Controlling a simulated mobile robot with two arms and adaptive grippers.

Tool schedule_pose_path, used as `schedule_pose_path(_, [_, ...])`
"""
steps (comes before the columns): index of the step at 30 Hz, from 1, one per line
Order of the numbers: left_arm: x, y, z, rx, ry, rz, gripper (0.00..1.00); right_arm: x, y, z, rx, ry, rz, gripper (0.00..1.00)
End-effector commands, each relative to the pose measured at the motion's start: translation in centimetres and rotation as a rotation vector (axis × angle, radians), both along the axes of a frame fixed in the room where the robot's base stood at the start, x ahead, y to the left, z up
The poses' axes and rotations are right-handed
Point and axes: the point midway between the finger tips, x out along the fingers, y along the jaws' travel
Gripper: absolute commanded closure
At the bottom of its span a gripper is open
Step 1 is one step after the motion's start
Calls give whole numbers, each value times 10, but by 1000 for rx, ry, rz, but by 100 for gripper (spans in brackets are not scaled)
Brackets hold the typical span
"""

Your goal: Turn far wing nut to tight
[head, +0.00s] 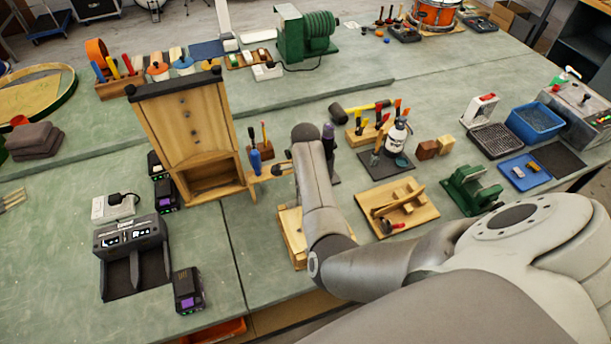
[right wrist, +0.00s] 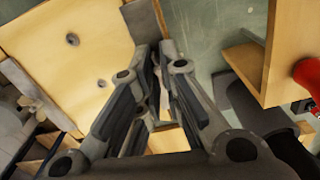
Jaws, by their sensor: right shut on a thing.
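My right gripper (right wrist: 158,90) is in the middle of the right wrist view. Its fingers are close together around a small thing, taken as the far wing nut, which they mostly hide. Another wing nut (right wrist: 36,106) with spread wings shows at the left, apart from the fingers. In the head view my right arm reaches over a pale wooden fixture (head: 291,238) and covers much of it; the gripper's fingertips are hidden there. My left gripper is not in view.
A tall wooden cabinet (head: 195,125) stands left of my arm. A wooden tray (head: 409,213) and a green tool (head: 470,188) lie to the right. A tool rack (head: 369,134) and a white bottle (head: 397,136) stand behind.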

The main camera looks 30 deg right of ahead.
Motion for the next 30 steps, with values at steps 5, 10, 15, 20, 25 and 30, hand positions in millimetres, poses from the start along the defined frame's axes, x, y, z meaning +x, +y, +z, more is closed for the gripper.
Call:
schedule_pose_path(5, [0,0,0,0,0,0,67,2,0,1,0,-5,-143,100])
schedule_pose_path(10, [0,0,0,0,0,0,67,2,0,2,0,-5,-250,100])
schedule_pose_path(15, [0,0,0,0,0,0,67,1,0,1,-1,-4,-322,100])
schedule_pose_path(20, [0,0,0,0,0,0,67,1,0,1,0,-3,-357,100])
schedule_pose_path(25, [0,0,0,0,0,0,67,1,0,0,-1,-3,-367,100])
schedule_pose_path(30, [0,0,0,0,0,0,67,0,0,0,0,-2,-369,100])
